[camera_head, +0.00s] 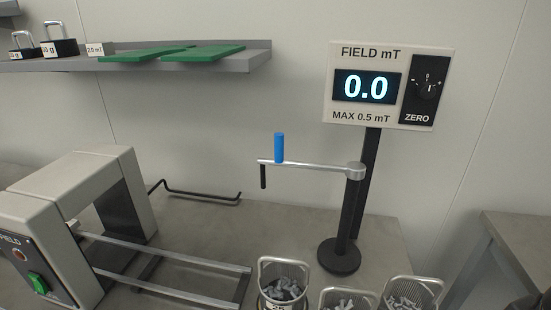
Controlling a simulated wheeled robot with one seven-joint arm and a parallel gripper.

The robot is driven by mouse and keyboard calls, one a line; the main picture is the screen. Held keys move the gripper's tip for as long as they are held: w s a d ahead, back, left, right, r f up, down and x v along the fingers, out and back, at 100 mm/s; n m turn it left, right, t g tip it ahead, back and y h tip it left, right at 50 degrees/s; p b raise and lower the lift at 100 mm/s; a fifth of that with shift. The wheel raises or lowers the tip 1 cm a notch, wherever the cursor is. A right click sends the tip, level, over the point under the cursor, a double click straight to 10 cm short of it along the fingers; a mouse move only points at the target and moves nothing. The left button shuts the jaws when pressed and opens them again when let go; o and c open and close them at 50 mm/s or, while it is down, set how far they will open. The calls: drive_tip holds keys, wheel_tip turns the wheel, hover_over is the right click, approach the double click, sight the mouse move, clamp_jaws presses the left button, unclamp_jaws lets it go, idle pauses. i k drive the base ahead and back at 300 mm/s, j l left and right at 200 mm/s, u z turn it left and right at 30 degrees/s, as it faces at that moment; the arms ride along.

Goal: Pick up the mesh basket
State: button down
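Three silvery mesh baskets with raised handles stand along the bottom edge of the view, each holding small grey metal pieces. The left mesh basket (285,268) stands a little farther back and has a pale label at its front, partly cut off. The middle mesh basket (347,291) is cut off by the bottom edge. The right mesh basket (412,282) is also partly cut off. I cannot tell which basket the task means. My gripper is not in view.
A field meter (390,86) reading 0.0 stands on a black post with a round base (339,258) behind the baskets. A grey arch-shaped machine (75,180) with metal rails (190,258) is at left. A shelf (130,64) holds weights and green plates.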

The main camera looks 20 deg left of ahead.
sight(284, 284)
drive_tip(key=j+u, duration=0.1)
drive_tip(key=u, duration=0.2)
drive_tip(key=l+u, duration=0.15)
drive_tip(key=u, duration=0.25)
drive_tip(key=k+l+u, duration=0.1)
drive_tip(key=u, duration=0.35)
